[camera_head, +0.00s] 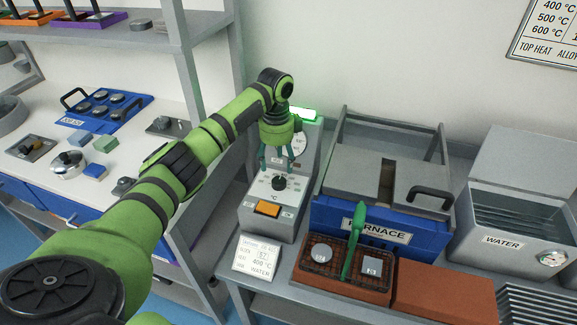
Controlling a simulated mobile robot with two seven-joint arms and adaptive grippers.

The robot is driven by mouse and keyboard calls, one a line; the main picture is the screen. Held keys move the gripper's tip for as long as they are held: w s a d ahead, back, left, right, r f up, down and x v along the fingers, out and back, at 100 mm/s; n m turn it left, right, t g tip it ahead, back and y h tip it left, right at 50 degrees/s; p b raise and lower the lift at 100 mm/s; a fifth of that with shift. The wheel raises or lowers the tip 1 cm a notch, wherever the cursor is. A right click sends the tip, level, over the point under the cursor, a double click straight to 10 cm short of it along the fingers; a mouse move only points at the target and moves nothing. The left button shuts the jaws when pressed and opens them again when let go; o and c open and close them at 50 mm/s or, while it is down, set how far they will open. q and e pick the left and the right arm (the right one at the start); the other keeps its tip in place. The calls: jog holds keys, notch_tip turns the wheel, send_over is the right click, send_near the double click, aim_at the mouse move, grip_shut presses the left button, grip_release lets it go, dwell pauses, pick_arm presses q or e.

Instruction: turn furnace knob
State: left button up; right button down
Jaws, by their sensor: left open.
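The furnace control box (268,205) is a light grey unit with a sloped dial face and an orange button (267,208) at its front. Its black knob (279,183) sits in the middle of the dial, above a °C mark. My left gripper (279,165) is open just above and behind the knob, with its fingers pointing down. I cannot tell whether the fingers touch the knob. The arm hides part of the box's upper panel. The furnace (365,225), blue with a FURNACE label, stands right of the box. My right gripper is not in view.
A brick-coloured tray (345,284) with metal pieces and a green-handled tool (354,242) is in front of the furnace. A WATER tank (510,225) stands right.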

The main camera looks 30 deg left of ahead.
aim_at(277, 180)
pick_arm(q)
jog(key=shift+f, duration=0.3)
jog(key=f, duration=0.3)
jog(key=shift+s+f, duration=0.15)
jog(key=shift+s, duration=0.25)
notch_tip(277, 180, down, 2)
jog(key=shift+w+f, duration=0.1)
jog(key=shift+f, duration=0.25)
jog(key=c, duration=1.1)
jog(key=shift+c, duration=0.2)
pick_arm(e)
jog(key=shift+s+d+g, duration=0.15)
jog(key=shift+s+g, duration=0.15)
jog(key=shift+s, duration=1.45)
